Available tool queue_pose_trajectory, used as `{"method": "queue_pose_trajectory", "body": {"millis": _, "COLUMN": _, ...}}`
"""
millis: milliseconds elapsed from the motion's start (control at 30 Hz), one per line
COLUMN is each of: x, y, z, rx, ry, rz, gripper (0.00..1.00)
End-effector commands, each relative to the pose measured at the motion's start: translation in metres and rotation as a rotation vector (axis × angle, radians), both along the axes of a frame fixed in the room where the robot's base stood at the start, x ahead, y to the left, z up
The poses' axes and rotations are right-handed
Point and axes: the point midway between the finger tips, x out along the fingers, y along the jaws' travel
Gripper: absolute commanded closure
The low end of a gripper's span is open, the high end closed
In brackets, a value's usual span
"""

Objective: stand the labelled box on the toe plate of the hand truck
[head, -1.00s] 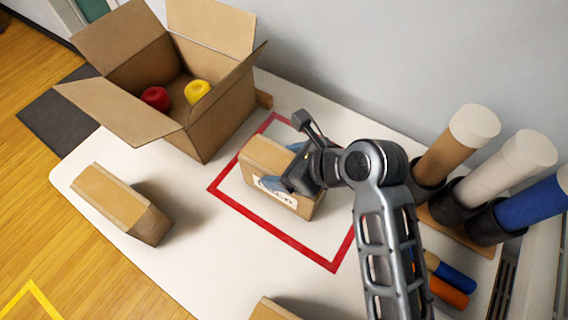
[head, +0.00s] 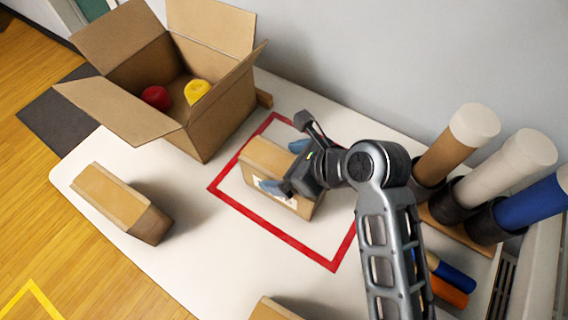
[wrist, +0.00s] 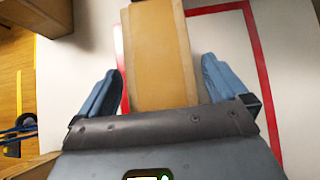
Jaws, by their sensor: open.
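The labelled box (head: 268,158) is a brown cardboard carton with a white label on its front side. It lies inside a red taped rectangle on the white table. My gripper (head: 283,167) is open at the box's right end, with blue fingers on either side of it. One finger covers much of the label. In the wrist view the box (wrist: 160,50) runs between the fingers of my gripper (wrist: 163,70), with a gap on each side. I cannot make out the hand truck or its toe plate in either view.
An open carton (head: 215,125) with a red and a yellow item stands behind. A plain box (head: 115,200) lies at left, and part of another (head: 272,310) shows at the front. Upright tubes (head: 455,150) stand at right. Table within the red tape (head: 275,235) is clear in front.

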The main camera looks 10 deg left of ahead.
Motion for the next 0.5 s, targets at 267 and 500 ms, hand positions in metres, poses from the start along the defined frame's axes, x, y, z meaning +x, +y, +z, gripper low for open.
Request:
{"method": "queue_pose_trajectory", "body": {"millis": 267, "x": -0.012, "y": -0.036, "z": 0.038, "rx": 0.0, "ry": -0.002, "rz": -0.002, "gripper": 0.0}}
{"method": "queue_pose_trajectory", "body": {"millis": 500, "x": -0.021, "y": -0.065, "z": 0.068, "rx": 0.0, "ry": -0.002, "rz": -0.003, "gripper": 0.0}}
